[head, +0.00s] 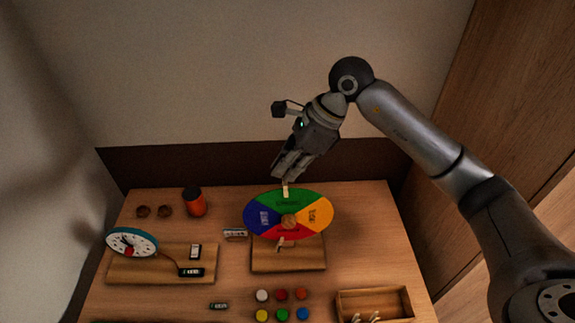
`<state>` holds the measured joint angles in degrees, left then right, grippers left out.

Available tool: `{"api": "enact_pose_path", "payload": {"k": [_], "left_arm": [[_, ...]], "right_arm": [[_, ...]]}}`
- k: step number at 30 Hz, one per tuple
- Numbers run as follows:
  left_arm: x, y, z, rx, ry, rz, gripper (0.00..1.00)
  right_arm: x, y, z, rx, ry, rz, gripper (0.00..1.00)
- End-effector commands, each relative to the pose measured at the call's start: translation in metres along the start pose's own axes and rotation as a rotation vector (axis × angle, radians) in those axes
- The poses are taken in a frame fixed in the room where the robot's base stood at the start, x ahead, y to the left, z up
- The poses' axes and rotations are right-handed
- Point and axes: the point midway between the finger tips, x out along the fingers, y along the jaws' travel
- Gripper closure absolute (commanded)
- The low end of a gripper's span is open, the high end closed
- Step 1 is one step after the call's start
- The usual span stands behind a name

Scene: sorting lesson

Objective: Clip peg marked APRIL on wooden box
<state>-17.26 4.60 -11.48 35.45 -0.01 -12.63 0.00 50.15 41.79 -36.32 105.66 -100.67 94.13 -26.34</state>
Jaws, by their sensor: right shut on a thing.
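My right gripper (283,177) reaches down from the upper right to the far edge of a colored disc. It is shut on a small pale peg (285,189), which is at the disc's green far edge; whether the peg still grips the disc I cannot tell. Another peg (281,243) is at the red near part of the disc. The wooden box (408,303) is at the front right of the table, with pale pegs (374,318) in it, partly cut off by the picture's edge. No marking on any peg is legible. My left gripper is not in view.
The disc (263,219) of blue, green, orange and red sectors stands on a wooden board (288,262). A clock (132,242) on another board, an orange-red cylinder (194,202) and several colored round pieces (282,314) lie around. Table between disc and box is mostly clear.

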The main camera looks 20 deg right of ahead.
Motion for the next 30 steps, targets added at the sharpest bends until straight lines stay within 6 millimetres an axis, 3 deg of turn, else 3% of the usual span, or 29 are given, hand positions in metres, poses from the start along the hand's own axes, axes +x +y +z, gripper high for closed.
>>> {"api": "enact_pose_path", "payload": {"k": [30], "left_arm": [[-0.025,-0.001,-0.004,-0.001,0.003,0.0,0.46]], "right_arm": [[-0.042,0.0,0.025,0.0,0.0,0.0,1.0]]}}
